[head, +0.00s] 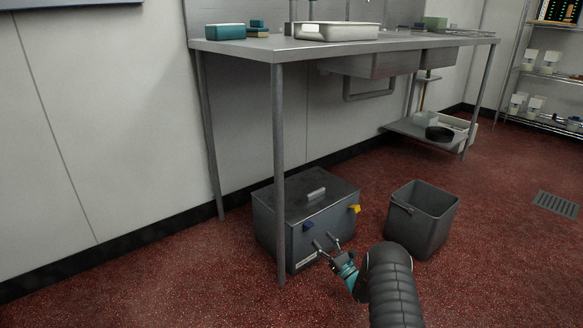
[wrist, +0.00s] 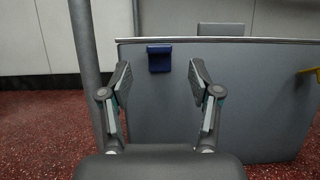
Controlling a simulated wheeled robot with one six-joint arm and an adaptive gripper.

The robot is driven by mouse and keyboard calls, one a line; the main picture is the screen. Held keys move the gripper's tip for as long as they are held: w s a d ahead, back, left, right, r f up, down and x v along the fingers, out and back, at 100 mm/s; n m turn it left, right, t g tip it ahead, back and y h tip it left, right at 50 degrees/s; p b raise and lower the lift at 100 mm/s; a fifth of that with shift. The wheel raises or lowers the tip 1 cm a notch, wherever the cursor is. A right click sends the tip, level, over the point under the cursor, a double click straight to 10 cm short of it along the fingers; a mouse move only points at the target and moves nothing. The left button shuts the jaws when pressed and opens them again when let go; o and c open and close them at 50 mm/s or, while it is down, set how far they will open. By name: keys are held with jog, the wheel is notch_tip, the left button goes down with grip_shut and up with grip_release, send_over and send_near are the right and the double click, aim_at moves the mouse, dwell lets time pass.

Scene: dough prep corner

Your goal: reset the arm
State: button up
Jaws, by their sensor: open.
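My gripper (head: 328,247) is low over the floor, in front of the grey lidded box (head: 327,228) that stands under the metal table. In the wrist view my gripper (wrist: 159,80) is open and empty, its two fingers apart. The front of the box (wrist: 240,110) fills the view beyond the fingers. A blue latch (wrist: 159,58) on the box shows between and just above the fingertips. I cannot tell whether the fingers touch the box. A yellow latch (head: 354,209) is at the box's right side. My arm reaches in from the bottom of the head view.
The metal table (head: 245,47) stands above the box, its front leg (head: 279,170) close by on the left. A grey bin (head: 424,222) stands to the right. A tray (head: 340,32) and blue container (head: 225,31) are on the tabletop. Red floor is clear at left.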

jog(key=s+a+f+n+g+y, duration=0.2)
jog(key=s+a+f+n+g, duration=0.3)
jog(key=s+a+f+g, duration=0.25)
jog(key=s+a+r+n+g+h+p, duration=0.1)
jog(key=s+a+r+n+g, duration=0.1)
jog(key=s+r+n+g, duration=0.25)
jog(key=s+a+r+n+g, duration=0.1)
jog(key=s+r+n+g, duration=0.15)
jog(key=s+g, duration=0.35)
jog(key=s+d+r+n+t+h+p, duration=0.1)
jog(key=s+d+r+n+h+p, duration=0.2)
jog(key=s+r, duration=0.8)
jog(key=s+d+r+n+t+h+p, duration=0.2)
jog(key=s+r+n+h, duration=0.4)
jog(key=s+r, duration=0.6)
jog(key=s+d+r+n+t+h+p, duration=0.2)
jog(key=s+d+r+n+h+p, duration=0.2)
jog(key=r, duration=1.8)
jog(key=s+d+n+h, duration=0.1)
jog(key=s+n, duration=0.2)
jog(key=s, duration=0.4)
jog(key=shift+s+n+p, duration=0.15)
jog(key=shift+n+p, duration=0.15)
jog(key=shift+p, duration=0.05)
